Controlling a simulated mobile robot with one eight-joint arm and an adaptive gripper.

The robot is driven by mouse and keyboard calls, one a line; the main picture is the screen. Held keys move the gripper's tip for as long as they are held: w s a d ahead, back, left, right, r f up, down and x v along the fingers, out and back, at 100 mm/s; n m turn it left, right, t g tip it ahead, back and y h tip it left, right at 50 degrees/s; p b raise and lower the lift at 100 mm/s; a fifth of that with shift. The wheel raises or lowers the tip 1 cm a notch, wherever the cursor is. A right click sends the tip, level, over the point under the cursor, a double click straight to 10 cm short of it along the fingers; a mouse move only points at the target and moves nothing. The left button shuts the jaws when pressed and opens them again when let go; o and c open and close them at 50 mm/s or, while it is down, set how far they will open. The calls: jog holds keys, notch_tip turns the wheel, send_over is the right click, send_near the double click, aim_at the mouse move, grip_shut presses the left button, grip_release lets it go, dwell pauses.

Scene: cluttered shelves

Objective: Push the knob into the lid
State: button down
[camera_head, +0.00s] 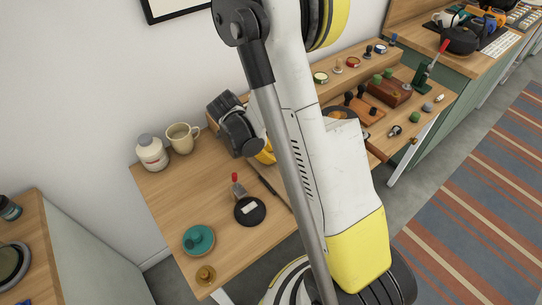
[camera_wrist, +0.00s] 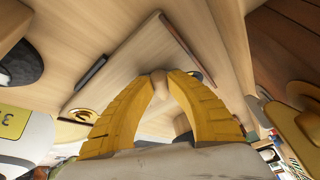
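A teal round lid-like piece (camera_head: 198,240) lies near the front left of the wooden table, with a small dark knob-like part (camera_head: 190,243) on it. A black disc (camera_head: 250,210) with a pale label lies to its right. I cannot tell which lid the task means. My gripper (camera_head: 265,153) is mostly hidden behind my arm in the head view, above the table's back part. In the wrist view its yellow fingers (camera_wrist: 161,76) curve inward with tips close together. A small tan shape (camera_wrist: 160,88) shows between the tips; whether it is held is unclear.
A white jar (camera_head: 151,153) and a beige mug (camera_head: 181,138) stand at the table's back left. A red-tipped item (camera_head: 236,186) stands behind the black disc, and a small amber piece (camera_head: 206,274) lies at the front edge. Several small knobs and stamps crowd the shelves right of my arm.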

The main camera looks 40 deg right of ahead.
aim_at(254, 161)
dwell(0.5)
jog(key=shift+w+a, duration=0.4)
jog(key=shift+a, duration=0.35)
jog(key=shift+w+a, duration=0.35)
jog(key=shift+a, duration=0.4)
jog(key=shift+w+a, duration=0.4)
jog(key=shift+a, duration=0.35)
jog(key=shift+r, duration=0.1)
